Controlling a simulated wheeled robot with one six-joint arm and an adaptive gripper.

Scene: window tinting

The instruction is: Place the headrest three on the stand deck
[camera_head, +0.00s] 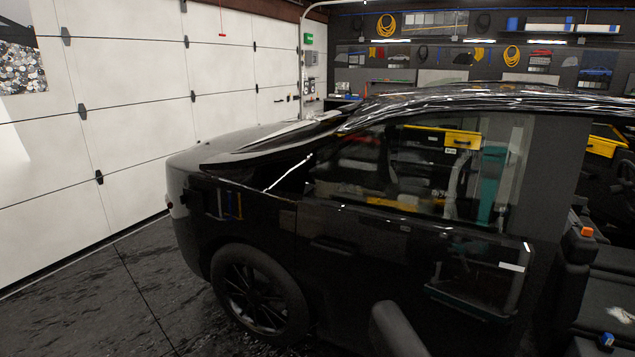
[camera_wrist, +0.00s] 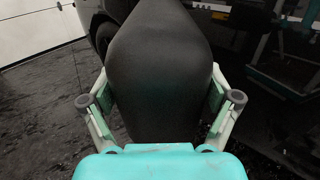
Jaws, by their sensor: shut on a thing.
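A black padded headrest (camera_wrist: 160,75) fills the middle of the wrist view. My gripper (camera_wrist: 160,97) is shut on it, with one green-padded finger against each side. In the head view a dark rounded block (camera_head: 395,330) at the bottom edge looks like the same headrest, in front of the black car's side. The gripper itself does not show there. I cannot make out the stand deck for certain in either view.
A black car (camera_head: 330,230) fills the middle of the head view, its open interior with seats (camera_head: 565,290) at right. A white garage door (camera_head: 110,110) stands at left. The dark floor (camera_head: 110,300) is clear at lower left. Teal shapes (camera_wrist: 275,85) at right may be reflections.

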